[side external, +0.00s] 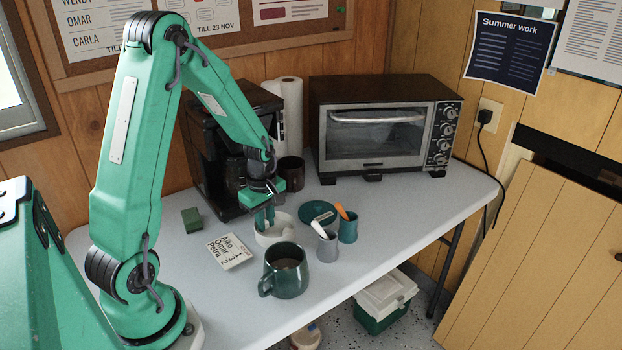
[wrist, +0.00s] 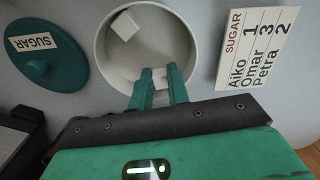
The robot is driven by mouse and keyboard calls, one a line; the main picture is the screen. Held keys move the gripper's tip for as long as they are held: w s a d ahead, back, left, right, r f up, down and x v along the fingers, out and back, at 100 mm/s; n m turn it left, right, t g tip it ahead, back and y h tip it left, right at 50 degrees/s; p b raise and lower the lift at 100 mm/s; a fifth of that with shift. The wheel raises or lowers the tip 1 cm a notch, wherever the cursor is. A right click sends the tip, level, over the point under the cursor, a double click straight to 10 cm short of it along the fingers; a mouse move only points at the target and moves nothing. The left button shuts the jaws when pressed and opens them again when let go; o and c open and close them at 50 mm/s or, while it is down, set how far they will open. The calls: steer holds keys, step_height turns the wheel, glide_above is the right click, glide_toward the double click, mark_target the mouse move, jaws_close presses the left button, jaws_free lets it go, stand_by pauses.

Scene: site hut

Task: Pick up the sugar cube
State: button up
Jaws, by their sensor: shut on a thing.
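The white sugar bowl (side external: 262,241) stands open on the table, and my gripper (side external: 266,226) reaches down into it. In the wrist view the bowl's rim (wrist: 99,60) surrounds the fingertips. My gripper (wrist: 160,76) is shut on a white sugar cube (wrist: 161,98), which shows partly between the teal fingers. Another sugar cube (wrist: 125,26) lies loose in the bowl at the upper left, apart from the fingers. The side view does not show the cubes clearly.
A teal SUGAR lid (side external: 312,210), a grey cup (side external: 327,250), a teal cup (side external: 348,230) and a dark green mug (side external: 287,280) stand nearby. A name card (side external: 231,252) lies left of the bowl. A coffee maker (side external: 208,150) and toaster oven (side external: 375,135) stand behind.

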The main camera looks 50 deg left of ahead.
steer(key=shift+r, duration=0.15)
steer(key=shift+r, duration=0.75)
step_height(320, 180, up, 2)
steer(key=shift+r, duration=0.1)
steer(key=s+d+r, duration=0.1)
steer(key=d+r, duration=0.6)
steer(key=d, duration=0.4)
steer(key=shift+d, duration=0.35)
steer(key=s+d+r, duration=0.3)
steer(key=d+r, duration=0.4)
steer(key=shift+s+d, duration=0.2)
steer(key=shift+d, duration=0.1)
